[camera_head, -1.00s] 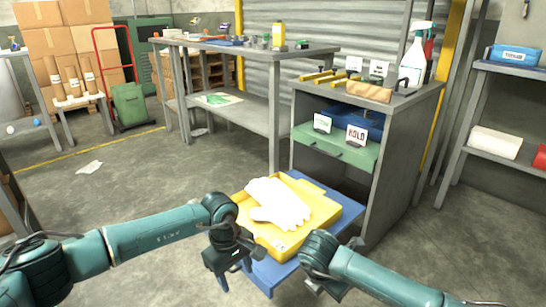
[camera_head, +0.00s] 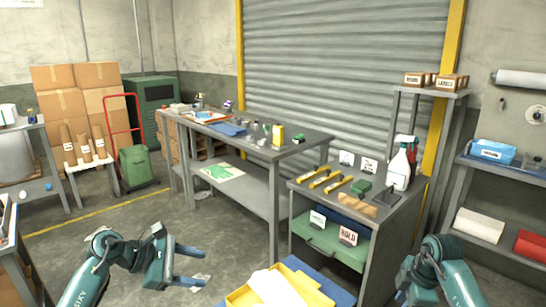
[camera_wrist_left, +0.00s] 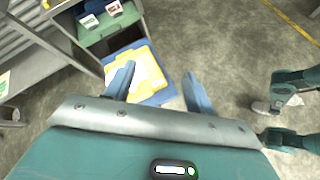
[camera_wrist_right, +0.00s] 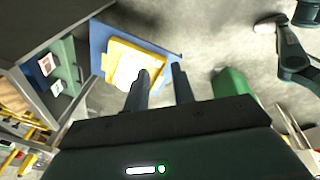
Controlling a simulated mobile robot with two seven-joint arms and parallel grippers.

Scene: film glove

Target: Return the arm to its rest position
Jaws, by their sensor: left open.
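My left gripper (camera_head: 203,268) is at the lower left of the head view, to the left of the yellow tray (camera_head: 312,290). Its fingers are apart and empty, as the left wrist view (camera_wrist_left: 159,68) also shows. My right arm is at the lower right of the head view, its gripper mostly cut off there. In the right wrist view my right gripper (camera_wrist_right: 160,70) has a gap between its fingers and nothing in it. The white glove (camera_head: 270,285) lies in the yellow tray, partly cut off by the bottom edge. Neither gripper touches the tray.
The tray rests on a blue surface (camera_head: 335,291). A grey cabinet with a green drawer (camera_head: 325,245) stands at the right, holding a spray bottle (camera_head: 401,165). A long workbench (camera_head: 300,150) stands behind. Open floor (camera_head: 110,215) lies at the left.

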